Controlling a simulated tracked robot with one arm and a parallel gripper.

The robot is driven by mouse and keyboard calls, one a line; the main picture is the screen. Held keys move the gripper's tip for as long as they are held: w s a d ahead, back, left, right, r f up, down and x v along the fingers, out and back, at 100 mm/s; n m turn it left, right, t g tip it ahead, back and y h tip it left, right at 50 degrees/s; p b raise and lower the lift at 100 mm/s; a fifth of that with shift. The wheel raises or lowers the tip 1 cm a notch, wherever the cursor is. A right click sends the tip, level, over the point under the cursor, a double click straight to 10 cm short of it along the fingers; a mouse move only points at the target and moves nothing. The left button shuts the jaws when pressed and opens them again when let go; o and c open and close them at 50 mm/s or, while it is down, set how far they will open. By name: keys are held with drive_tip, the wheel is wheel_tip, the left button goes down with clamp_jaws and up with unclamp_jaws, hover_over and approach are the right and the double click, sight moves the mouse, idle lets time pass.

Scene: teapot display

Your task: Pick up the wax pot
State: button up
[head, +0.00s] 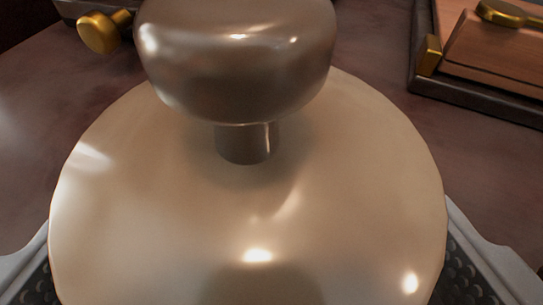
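A large rounded, glossy cream-gold lidded vessel, which I take to be the wax pot (180,215), fills the middle and bottom of the head view. A broad grey-brown knob (235,65) stands on a short neck at its top. My gripper (250,285) has its two pale fingers with dark textured pads spread wide, one at the lower left and one at the lower right of the pot. Bare pad face shows on both sides. The pot hides the inner parts of the pads and any contact. The pot's lower body and base are out of view.
A dark-framed wooden box or tray (500,60) with brass fittings is at the upper right. A brass knob (98,32) on a dark object is at the upper left, near the pot's knob. The brown tabletop (375,75) is bare between them.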

drive_tip(key=shift+x, duration=1.05)
drive_tip(key=c, duration=1.4)
drive_tip(key=shift+r, duration=0.1)
